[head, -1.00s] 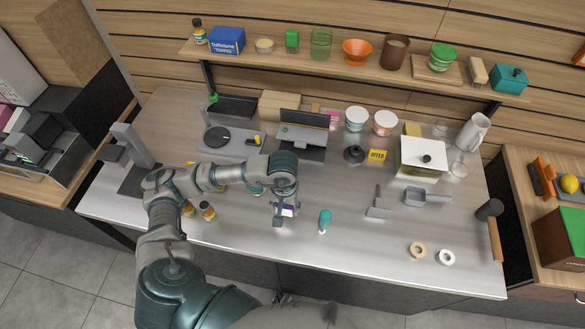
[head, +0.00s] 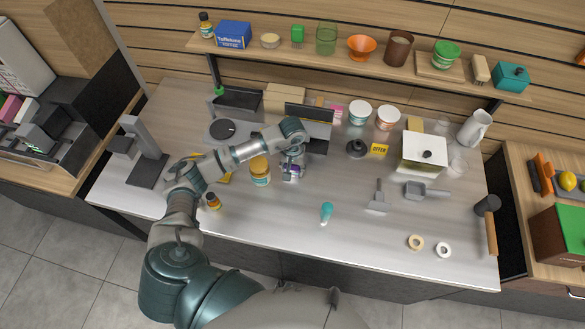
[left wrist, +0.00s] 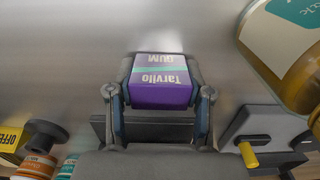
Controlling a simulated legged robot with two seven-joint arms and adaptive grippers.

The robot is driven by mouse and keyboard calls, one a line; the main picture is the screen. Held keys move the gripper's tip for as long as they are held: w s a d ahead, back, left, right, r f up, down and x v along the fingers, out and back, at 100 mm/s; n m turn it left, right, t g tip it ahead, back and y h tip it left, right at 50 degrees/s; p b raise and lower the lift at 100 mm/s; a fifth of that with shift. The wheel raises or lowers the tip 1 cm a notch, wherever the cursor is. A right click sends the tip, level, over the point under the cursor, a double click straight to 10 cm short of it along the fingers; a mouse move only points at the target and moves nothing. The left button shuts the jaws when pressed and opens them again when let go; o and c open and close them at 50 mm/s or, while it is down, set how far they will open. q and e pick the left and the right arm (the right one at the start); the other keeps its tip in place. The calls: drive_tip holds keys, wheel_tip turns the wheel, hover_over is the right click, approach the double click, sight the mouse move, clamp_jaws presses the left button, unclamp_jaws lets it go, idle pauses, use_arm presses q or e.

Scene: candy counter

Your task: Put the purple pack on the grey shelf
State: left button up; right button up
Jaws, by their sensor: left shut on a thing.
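The purple pack (head: 291,172) is small and boxy, with white lettering and a teal stripe. In the left wrist view the pack (left wrist: 160,92) sits between the two fingers of my left gripper (left wrist: 160,105), which is shut on it. In the head view my left gripper (head: 292,170) is over the middle of the steel counter, right of a yellow-lidded jar. A grey stepped shelf unit (head: 50,140) with small packs stands at the far left, well away from the gripper. My right gripper is not in view.
The yellow-lidded jar (head: 260,171) stands close to the gripper. A grey post stand (head: 147,160) is on the counter's left end, with a small bottle (head: 213,201) nearer. The counter's front middle (head: 280,235) is mostly clear.

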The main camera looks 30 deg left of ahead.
use_arm(q)
drive_tip(key=shift+f, duration=0.1)
drive_tip(key=o, duration=1.2)
drive_tip(key=shift+c, duration=0.2)
